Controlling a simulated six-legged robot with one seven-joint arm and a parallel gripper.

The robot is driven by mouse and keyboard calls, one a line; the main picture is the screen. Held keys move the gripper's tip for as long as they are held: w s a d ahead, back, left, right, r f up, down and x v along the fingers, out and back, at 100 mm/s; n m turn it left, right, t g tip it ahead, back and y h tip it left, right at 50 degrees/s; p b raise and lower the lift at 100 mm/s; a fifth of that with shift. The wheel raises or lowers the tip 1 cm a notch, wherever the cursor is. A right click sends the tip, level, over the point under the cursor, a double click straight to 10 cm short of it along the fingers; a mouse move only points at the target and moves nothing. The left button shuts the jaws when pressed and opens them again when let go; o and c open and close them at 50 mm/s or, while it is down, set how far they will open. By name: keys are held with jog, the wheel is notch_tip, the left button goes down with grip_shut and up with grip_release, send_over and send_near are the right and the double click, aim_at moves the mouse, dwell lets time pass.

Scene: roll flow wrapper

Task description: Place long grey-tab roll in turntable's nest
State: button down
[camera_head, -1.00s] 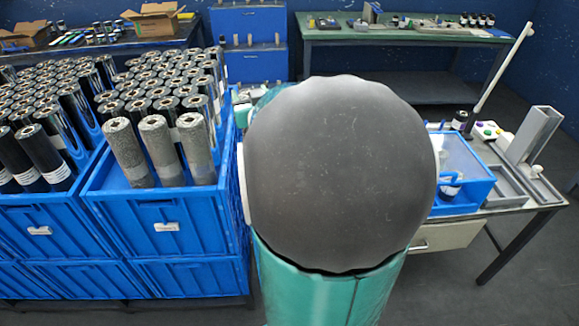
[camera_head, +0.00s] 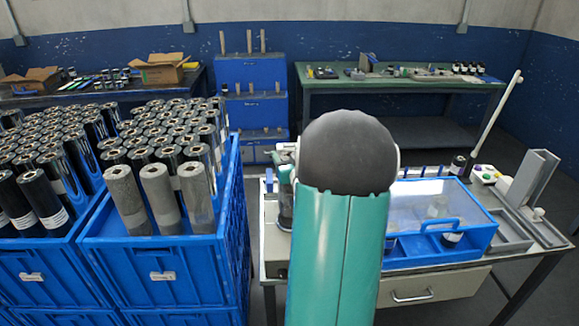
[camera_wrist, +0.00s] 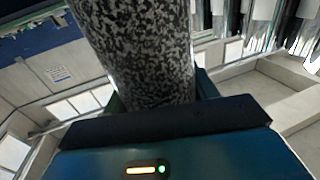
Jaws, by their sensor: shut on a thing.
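In the wrist view a thick roll (camera_wrist: 140,45) with a speckled black and white surface stands between the fingers of my gripper (camera_wrist: 158,92). My gripper is shut on it. The roll's ends are out of view, so I cannot see a tab or judge its length. In the head view my arm hides the gripper and the held roll. I cannot make out the turntable or its nest; part of a machine (camera_head: 286,195) shows at the table's left end, beside my arm.
A blue crate (camera_head: 165,255) at left holds several dark rolls and three grey ones (camera_head: 160,200) at its front. On the work table (camera_head: 275,252) a clear-lidded blue box (camera_head: 440,240) stands right of my arm. A grey upright channel (camera_head: 538,175) stands farther right.

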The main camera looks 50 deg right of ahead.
jog(key=shift+d+f, duration=0.2)
jog(key=shift+f, duration=0.75)
jog(key=shift+d+f, duration=0.15)
jog(key=shift+f, duration=0.9)
jog(key=shift+c, duration=2.2)
grip_release()
jog(key=shift+f, duration=0.1)
jog(key=v, duration=1.2)
